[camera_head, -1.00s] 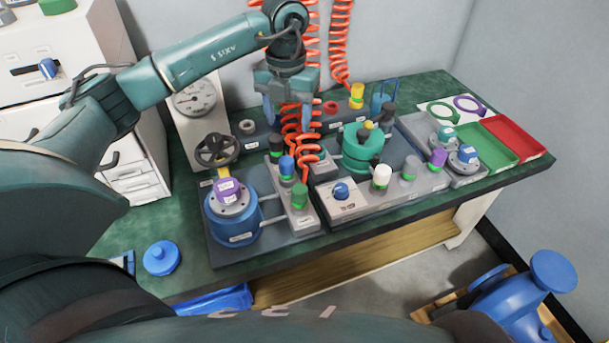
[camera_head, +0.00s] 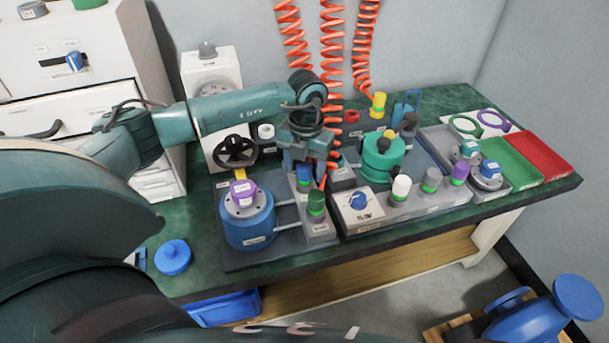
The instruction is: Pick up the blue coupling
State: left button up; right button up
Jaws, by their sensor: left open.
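The blue coupling (camera_head: 304,174) stands upright in a grey rack (camera_head: 318,232) on the bench, behind a green coupling (camera_head: 316,205). My left gripper (camera_head: 305,164) is open and points down right over the blue coupling, its fingers seeming to come down around the coupling's top. It partly hides the coupling, and I cannot tell whether the fingers touch it. The black coupling seen earlier in this rack is hidden behind the gripper. My right gripper is not in view.
Left of the rack is a blue housing (camera_head: 247,231) with a purple-topped coupling (camera_head: 242,190). A black handwheel (camera_head: 235,151) stands behind it. A teal round fixture (camera_head: 382,158) stands to the right. Red coiled hoses (camera_head: 332,50) hang behind. The bench's left front holds a blue flanged part (camera_head: 173,257).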

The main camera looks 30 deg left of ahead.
pick_arm(q)
jog(key=shift+f, duration=0.15)
jog(key=shift+c, duration=0.2)
jog(key=c, duration=1)
jog(key=shift+c, duration=0.4)
